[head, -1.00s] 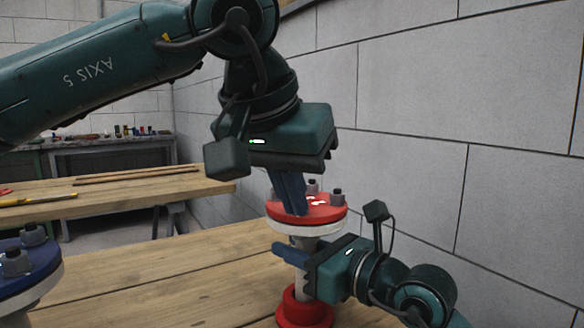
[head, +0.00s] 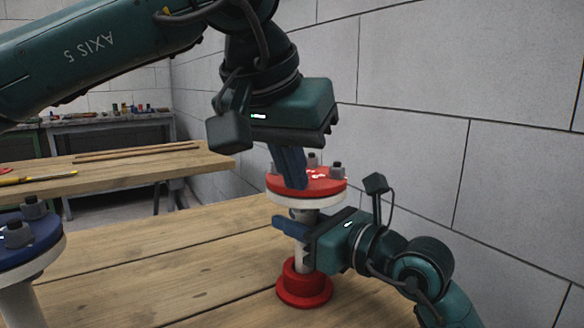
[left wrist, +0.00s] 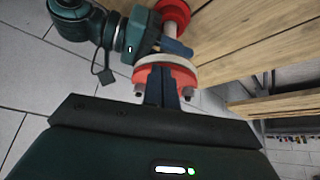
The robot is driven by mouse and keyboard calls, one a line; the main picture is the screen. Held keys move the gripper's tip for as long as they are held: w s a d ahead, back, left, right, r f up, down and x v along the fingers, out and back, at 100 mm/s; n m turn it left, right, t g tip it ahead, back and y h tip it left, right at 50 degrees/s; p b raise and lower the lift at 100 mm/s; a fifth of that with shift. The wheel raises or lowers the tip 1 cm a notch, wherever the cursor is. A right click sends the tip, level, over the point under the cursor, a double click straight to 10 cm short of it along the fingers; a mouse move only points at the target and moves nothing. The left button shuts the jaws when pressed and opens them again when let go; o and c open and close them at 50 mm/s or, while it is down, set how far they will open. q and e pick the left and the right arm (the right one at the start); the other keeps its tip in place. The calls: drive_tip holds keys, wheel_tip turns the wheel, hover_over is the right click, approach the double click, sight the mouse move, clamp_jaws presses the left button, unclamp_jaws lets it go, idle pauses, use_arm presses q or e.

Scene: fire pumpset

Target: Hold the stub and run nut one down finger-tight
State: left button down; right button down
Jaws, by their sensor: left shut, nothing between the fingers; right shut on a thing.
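The stub is an upright pale pipe (head: 303,260) with a red disc flange (head: 322,186) on a white ring at its top. Dark nuts on bolts, such as one at the right (head: 337,170) and one at the back (head: 312,160), stand on the flange. My left gripper (head: 297,186) points down, shut and empty, its blue fingertips at the flange's near left side. They hide part of the flange top. In the left wrist view, the fingers (left wrist: 162,98) overlap the red flange between two nuts. My right gripper (head: 290,229) is shut on the pipe just below the flange.
A red collar (head: 304,290) surrounds the pipe's foot on the wooden bench (head: 190,270). A blue flange (head: 25,240) with bolts stands at the left. A grey block wall (head: 420,90) rises behind and right. The bench middle is clear.

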use_arm(q)
drive_tip(key=shift+w+a, duration=0.2)
drive_tip(key=shift+a, duration=0.1)
drive_tip(key=shift+a+f, duration=0.1)
drive_tip(key=shift+a, duration=0.1)
idle(0.5)
drive_tip(key=shift+s+f, duration=0.1)
idle(0.3)
drive_tip(key=shift+s, duration=0.1)
drive_tip(key=shift+s+a, duration=0.1)
drive_tip(key=shift+s, duration=0.1)
wheel_tip(320, 180, up, 6)
drive_tip(key=shift+w+a, duration=0.15)
drive_tip(key=shift+w, duration=0.1)
idle(0.3)
